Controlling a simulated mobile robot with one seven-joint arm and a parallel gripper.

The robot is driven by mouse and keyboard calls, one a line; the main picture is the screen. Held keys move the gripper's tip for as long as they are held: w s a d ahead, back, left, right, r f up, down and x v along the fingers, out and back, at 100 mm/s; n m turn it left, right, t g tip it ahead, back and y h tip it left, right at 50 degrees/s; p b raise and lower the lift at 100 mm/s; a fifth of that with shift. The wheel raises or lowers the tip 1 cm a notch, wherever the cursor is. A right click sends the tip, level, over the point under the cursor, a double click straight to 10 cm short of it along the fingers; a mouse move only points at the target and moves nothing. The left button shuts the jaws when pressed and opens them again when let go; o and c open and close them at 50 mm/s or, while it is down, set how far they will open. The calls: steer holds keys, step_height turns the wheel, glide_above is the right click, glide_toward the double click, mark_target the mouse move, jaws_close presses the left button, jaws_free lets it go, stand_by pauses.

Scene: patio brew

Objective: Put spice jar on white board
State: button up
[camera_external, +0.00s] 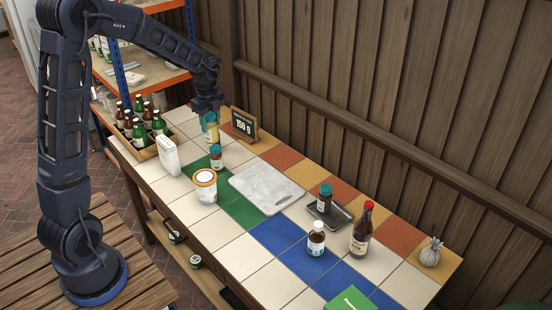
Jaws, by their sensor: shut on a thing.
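My gripper (209,112) is at the back left of the tiled table, pointing down. It is shut on a small pale-yellow and teal jar (212,132), which looks like the spice jar; its upper part is partly hidden by the fingers. Whether its bottom touches the table is hard to tell. The white board (262,190), a marbled slab with a handle hole, lies flat in the middle of the table, to the right of and nearer than my gripper. Its top is bare.
A dark teal-capped jar (216,158) and a white tub (205,186) stand left of the board. A sign (242,125) stands behind my gripper. A bottle crate (145,150) and white carton (167,155) are left. A tray (340,218) with a jar and two bottles are right.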

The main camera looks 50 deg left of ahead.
steer(key=w+d+m, duration=0.4)
steer(key=w+d, duration=0.8)
steer(key=d, duration=0.2)
steer(key=f, duration=1.9)
steer(key=shift+w+d+f, duration=0.25)
steer(key=shift+d, duration=0.05)
steer(key=shift+f, duration=0.1)
steer(key=o, duration=1.1)
steer(key=shift+c, duration=0.2)
